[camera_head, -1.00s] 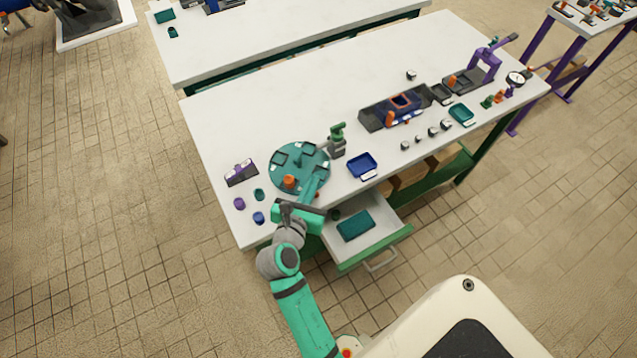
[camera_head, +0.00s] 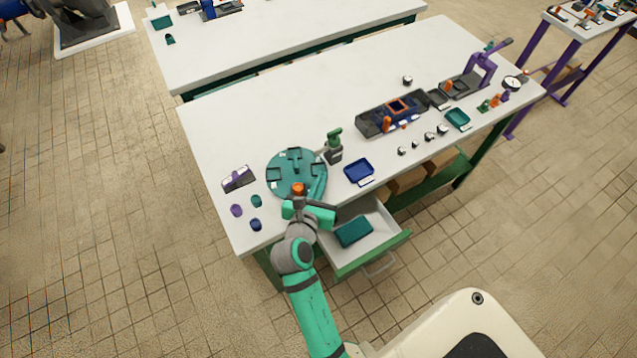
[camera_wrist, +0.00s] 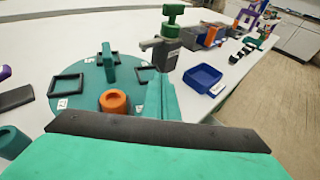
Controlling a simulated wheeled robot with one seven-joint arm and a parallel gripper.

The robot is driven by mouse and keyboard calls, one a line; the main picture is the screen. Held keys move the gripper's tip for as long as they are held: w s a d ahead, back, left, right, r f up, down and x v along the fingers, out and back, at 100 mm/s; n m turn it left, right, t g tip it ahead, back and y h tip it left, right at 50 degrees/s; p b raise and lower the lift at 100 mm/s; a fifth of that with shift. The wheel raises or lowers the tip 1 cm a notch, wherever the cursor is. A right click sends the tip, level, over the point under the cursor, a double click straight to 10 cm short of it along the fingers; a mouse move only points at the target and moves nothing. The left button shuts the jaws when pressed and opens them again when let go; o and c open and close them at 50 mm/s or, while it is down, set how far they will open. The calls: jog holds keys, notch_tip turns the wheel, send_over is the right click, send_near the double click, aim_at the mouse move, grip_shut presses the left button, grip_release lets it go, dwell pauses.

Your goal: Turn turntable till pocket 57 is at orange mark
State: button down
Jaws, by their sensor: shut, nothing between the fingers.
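The teal turntable (camera_head: 275,187) lies on the white bench, with dark square pocket frames around a raised teal centre block. An orange ring-shaped piece (camera_head: 298,188) stands near its front edge and is large in the wrist view (camera_wrist: 115,101). I cannot make out a separate orange mark. My gripper (camera_head: 317,186) is shut and empty at the turntable's front right, right of the orange piece. In the wrist view its teal finger (camera_wrist: 163,92) reaches over the disc; contact is unclear.
A green-topped device (camera_head: 334,146) stands right behind the turntable, with a blue tray (camera_head: 359,172) further right. A purple-grey block (camera_head: 238,179) and small cups (camera_head: 256,225) sit left. An open drawer (camera_head: 372,245) juts out below my arm's right side.

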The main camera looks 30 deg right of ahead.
jog(key=shift+w+d, duration=0.45)
jog(key=shift+d, duration=0.4)
jog(key=shift+w+d, duration=0.2)
jog(key=shift+d, duration=0.05)
dwell(0.4)
jog(key=shift+s, duration=0.6)
jog(key=s+r, duration=0.3)
jog(key=s, duration=0.9)
jog(key=shift+s+a, duration=0.15)
jog(key=shift+a, duration=0.3)
